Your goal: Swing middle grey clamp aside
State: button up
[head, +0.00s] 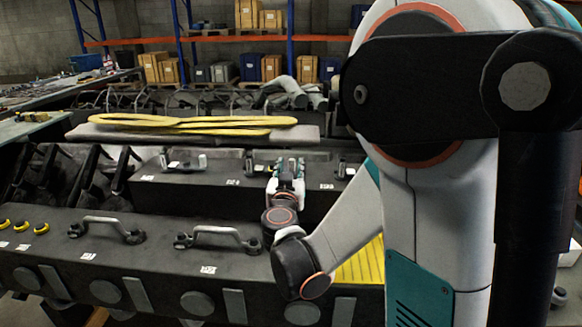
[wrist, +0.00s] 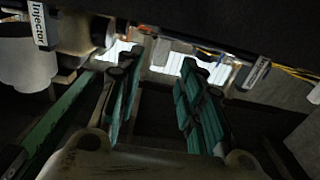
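My gripper (head: 288,168) reaches over the dark engine block with its fingers at the upper row of labelled fittings. In the wrist view its two teal-padded fingers (wrist: 160,58) are spread apart, with nothing clearly held between them. A pale surface and bright panels show beyond the fingertips. I cannot clearly make out the middle grey clamp; my gripper and arm cover that part of the row in the head view. Small dark fittings stand on either side, one at the left (head: 250,166) and one at the right (head: 342,167).
In the wrist view, an "Injector" label (wrist: 39,25) hangs at left and another tag (wrist: 256,73) at right, beneath a dark overhang. A green bar (wrist: 62,132) runs along the left. Handled covers (head: 218,235) lie in front; yellow gaskets (head: 190,122) lie behind.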

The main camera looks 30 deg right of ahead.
aim_at(292, 162)
jog(key=shift+b+x, duration=0.3)
jog(key=shift+x, duration=1.65)
jog(key=shift+c, duration=0.2)
grip_shut()
